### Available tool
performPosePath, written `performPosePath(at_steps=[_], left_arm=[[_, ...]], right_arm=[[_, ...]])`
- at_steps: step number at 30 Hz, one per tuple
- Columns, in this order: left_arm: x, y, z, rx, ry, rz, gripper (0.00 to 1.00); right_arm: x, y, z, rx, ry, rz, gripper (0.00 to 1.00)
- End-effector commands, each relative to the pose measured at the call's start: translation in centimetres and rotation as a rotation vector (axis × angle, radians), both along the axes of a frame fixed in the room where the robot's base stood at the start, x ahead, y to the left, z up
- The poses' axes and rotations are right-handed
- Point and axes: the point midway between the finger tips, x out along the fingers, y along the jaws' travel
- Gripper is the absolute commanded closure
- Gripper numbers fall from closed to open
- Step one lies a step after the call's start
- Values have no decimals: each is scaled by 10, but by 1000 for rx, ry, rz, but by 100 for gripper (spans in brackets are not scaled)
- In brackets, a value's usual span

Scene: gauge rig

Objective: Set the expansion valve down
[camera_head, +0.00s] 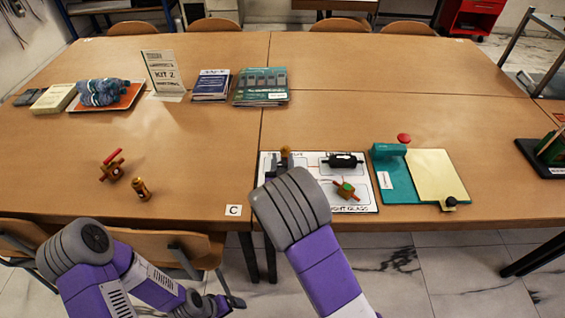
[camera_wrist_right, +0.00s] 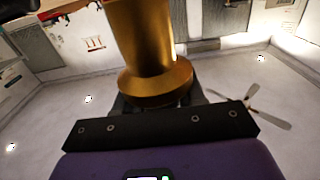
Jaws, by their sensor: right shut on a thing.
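The brass expansion valve (camera_wrist_right: 150,45) stands up from my right gripper in the right wrist view, a cylinder with a wide flange. My right gripper (camera_head: 281,170) is shut on it. In the head view only the valve's small brass top (camera_head: 286,152) shows, over the upper left of the white diagram mat (camera_head: 318,200). My right arm hides that mat corner, and I cannot tell whether the valve touches the mat. My left arm reaches low at the left; the part near its end (camera_head: 213,304) is too small and dark to read.
On the mat are a black cylinder (camera_head: 342,160) and a green-topped brass fitting (camera_head: 346,189). A teal-and-cream stand (camera_head: 428,175) is to the right. A red-handled valve (camera_head: 112,168) and a small brass piece (camera_head: 140,189) lie left. The table middle is clear.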

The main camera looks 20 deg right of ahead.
Motion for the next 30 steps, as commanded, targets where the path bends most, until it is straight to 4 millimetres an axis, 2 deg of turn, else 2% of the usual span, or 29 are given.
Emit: performPosePath(at_steps=[3, 4, 9, 21, 26, 30], left_arm=[[0, 0, -4, 0, 0, 0, 0], [0, 0, -4, 0, 0, 0, 0], [0, 0, -3, 0, 0, 0, 0], [0, 0, 2, 0, 0, 0, 0], [0, 0, 5, 0, 0, 0, 0], [0, 0, 8, 0, 0, 0, 0]], right_arm=[[0, 0, -3, 0, -2, 0, 100], [0, 0, -4, 0, 0, 0, 60], [0, 0, -3, 0, 0, 0, 36], [-2, 1, 2, -1, 1, 1, 36], [-30, 9, 1, 0, 4, 3, 36], [-63, 19, 1, -1, 4, 4, 36]])
